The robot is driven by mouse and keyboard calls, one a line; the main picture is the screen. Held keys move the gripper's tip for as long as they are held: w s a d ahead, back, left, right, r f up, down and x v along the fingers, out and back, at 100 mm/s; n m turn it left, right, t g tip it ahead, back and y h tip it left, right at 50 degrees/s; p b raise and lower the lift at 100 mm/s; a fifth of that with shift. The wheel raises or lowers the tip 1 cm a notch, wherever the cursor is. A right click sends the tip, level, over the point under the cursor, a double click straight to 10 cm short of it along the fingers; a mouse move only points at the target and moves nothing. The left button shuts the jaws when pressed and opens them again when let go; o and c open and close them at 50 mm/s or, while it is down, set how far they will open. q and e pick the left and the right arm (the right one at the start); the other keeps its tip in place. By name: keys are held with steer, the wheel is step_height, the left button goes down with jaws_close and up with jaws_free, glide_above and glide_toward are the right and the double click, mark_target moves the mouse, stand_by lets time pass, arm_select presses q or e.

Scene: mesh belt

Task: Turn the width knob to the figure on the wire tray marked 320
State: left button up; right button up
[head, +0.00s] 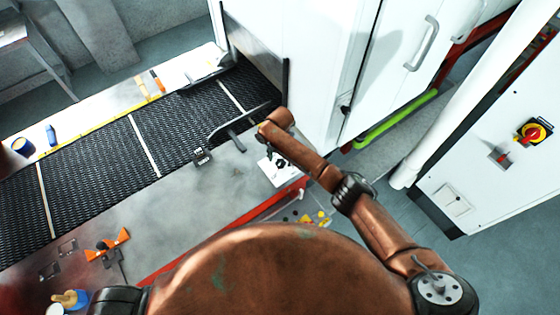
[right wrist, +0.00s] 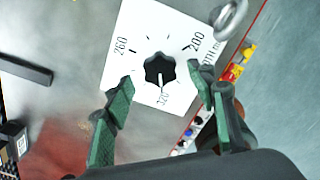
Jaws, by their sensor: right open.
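The width knob (right wrist: 160,70) is black and lobed, on a white dial plate (right wrist: 140,28) with the figures 200, 260 and 320. A short light mark on the knob's lower side faces 320; whether it is the pointer is hard to tell. My right gripper (right wrist: 161,83) is open, its green-padded fingertips apart on either side of the knob, with no contact visible. In the head view the plate (head: 270,176) lies at the bench's right end below my right wrist. I cannot make out a wire tray or its marked figure. My left gripper is not in view.
A dark mesh belt (head: 110,155) with pale cross strips runs into the white machine (head: 310,60). A black bar (right wrist: 25,65) and a black box (right wrist: 12,140) lie beside the plate. A metal ring (right wrist: 229,17) is close to the plate's corner. Orange clamp (head: 108,246) at front left.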

mark_target(281, 163)
step_height(281, 163, up, 10)
stand_by(0.3)
stand_by(0.4)
